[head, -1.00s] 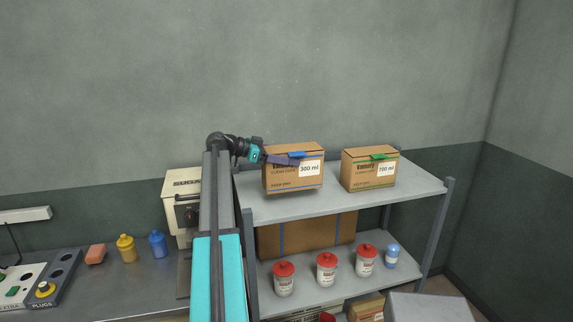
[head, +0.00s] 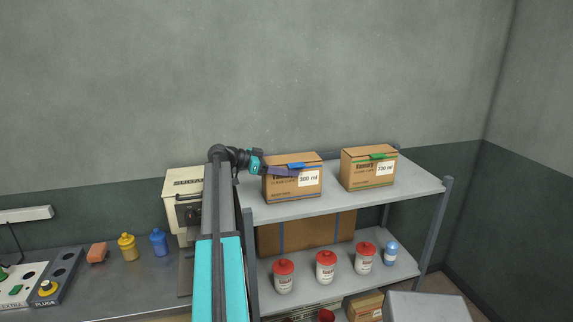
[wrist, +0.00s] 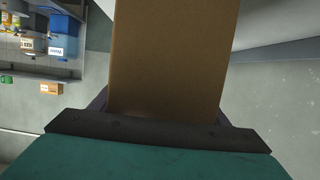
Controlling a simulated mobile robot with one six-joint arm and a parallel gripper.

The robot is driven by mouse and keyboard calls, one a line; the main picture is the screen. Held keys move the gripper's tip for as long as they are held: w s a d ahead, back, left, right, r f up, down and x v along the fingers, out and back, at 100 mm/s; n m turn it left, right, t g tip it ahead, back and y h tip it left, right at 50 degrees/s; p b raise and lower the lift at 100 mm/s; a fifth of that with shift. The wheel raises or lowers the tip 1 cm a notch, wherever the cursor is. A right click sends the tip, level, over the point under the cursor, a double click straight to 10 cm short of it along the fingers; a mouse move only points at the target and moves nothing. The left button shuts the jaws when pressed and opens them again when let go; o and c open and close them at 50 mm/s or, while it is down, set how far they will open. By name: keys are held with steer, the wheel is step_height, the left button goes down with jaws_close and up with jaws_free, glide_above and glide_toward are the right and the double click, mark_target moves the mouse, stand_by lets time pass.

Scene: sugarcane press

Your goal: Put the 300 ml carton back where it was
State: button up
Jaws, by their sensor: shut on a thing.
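The 300 ml carton (head: 290,188) is a brown box with a white label and blue marks, upright at the left of the upper shelf (head: 400,192). My gripper (head: 281,171) is shut on it near its top from the left. The carton's underside is at or very near the shelf surface; I cannot tell if it touches. In the wrist view the carton (wrist: 172,55) fills the middle between my fingers, and its label is hidden there.
The 700 ml carton (head: 368,172) stands to the right on the same shelf, with a gap between. Below are a large brown box (head: 305,234), red-lidded jars (head: 325,268) and a blue bottle (head: 390,254). A beige machine (head: 183,184) stands left of the shelf.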

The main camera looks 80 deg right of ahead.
steer(key=o, duration=1.6)
steer(key=shift+w, duration=0.1)
steer(key=b+v, duration=0.4)
steer(key=v, duration=0.8)
